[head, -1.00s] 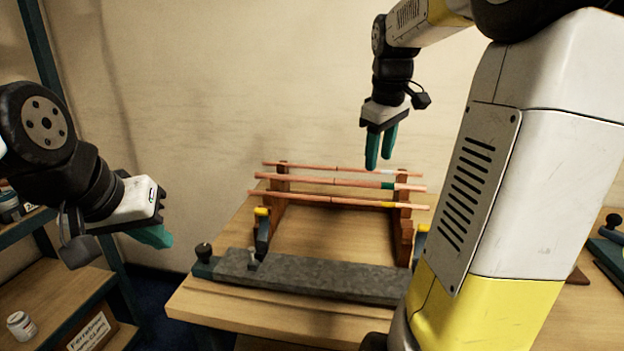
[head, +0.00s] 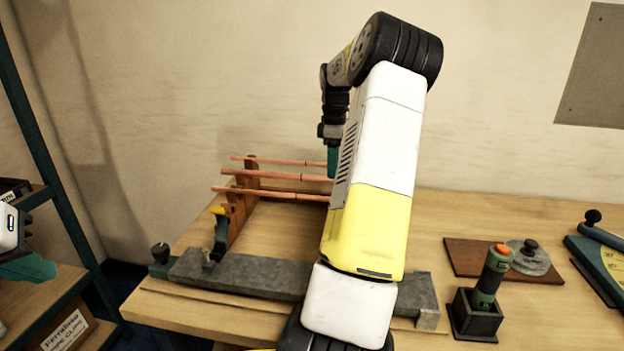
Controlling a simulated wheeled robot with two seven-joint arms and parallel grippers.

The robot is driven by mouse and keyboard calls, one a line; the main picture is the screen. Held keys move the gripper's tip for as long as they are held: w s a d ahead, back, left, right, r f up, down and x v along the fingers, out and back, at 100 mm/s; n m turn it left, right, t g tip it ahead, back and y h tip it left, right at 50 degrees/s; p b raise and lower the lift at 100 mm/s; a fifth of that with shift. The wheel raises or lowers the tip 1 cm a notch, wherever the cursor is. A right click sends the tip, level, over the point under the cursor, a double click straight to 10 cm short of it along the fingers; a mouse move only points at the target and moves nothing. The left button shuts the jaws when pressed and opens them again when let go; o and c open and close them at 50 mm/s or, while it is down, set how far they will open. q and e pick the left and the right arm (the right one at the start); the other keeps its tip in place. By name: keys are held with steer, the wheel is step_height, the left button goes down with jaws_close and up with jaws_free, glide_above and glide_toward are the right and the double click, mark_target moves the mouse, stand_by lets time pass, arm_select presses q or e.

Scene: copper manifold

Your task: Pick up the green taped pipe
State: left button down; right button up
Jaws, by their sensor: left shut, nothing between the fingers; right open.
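Three copper pipes lie across a wooden rack (head: 236,215): a back pipe (head: 275,161), a middle pipe (head: 272,176) and a front pipe (head: 268,193). Their right ends are hidden behind my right arm, so no tape shows now. Earlier, the green tape was on the right part of the middle pipe, making it the green taped pipe. My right gripper (head: 333,163) is open, its teal fingers pointing down by the pipes, partly hidden by my arm; contact cannot be told. My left gripper (head: 28,268) is shut and empty at the left edge, far from the rack.
A grey stone bar (head: 240,275) lies along the bench front. At right are a green tool (head: 492,275) in a black holder (head: 475,318), a brown board (head: 465,258) with a clear disc and a teal device (head: 598,262). A shelf (head: 50,300) stands at left.

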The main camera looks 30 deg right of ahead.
steer(key=shift+f, duration=1.4)
jaws_close()
